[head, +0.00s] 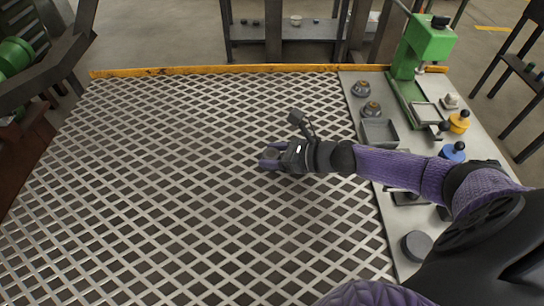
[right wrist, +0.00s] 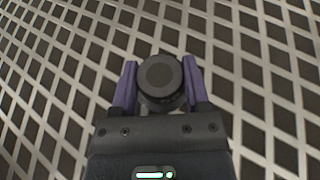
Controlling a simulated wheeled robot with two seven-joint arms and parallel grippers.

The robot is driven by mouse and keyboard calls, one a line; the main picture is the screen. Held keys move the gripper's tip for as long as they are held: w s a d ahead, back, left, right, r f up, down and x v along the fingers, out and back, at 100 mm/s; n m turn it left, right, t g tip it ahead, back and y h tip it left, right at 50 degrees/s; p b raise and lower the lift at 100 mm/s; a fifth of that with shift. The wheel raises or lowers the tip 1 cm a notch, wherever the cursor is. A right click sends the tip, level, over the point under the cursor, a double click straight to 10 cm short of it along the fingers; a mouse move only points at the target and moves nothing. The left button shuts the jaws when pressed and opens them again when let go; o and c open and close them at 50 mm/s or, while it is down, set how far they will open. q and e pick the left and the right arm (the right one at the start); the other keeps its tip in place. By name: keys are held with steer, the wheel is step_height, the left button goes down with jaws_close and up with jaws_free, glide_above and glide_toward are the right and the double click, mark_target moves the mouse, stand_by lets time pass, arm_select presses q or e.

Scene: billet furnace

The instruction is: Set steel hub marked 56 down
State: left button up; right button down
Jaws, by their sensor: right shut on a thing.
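My right gripper (head: 268,157) reaches in from the right over the middle of the metal grating (head: 170,200). In the right wrist view its two purple fingers (right wrist: 160,72) are shut on the sides of a dark, round steel hub (right wrist: 161,80) with a flat, greyer top face. No number is readable on it. In the head view the hub is hardly visible between the fingers. I cannot tell whether it touches the grating or hangs just above it. My left gripper is not in view.
The grating around the gripper is bare. A side plate (head: 350,88) at the right carries two small hubs (head: 372,109), a grey tray (head: 379,131), a green press (head: 428,45), yellow (head: 459,122) and blue (head: 453,152) knobbed pieces and a dark disc (head: 416,245). A yellow edge (head: 200,70) bounds the far side.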

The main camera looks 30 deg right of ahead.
steer(key=shift+c, duration=2.4)
jaws_free()
steer(key=o, duration=0.4)
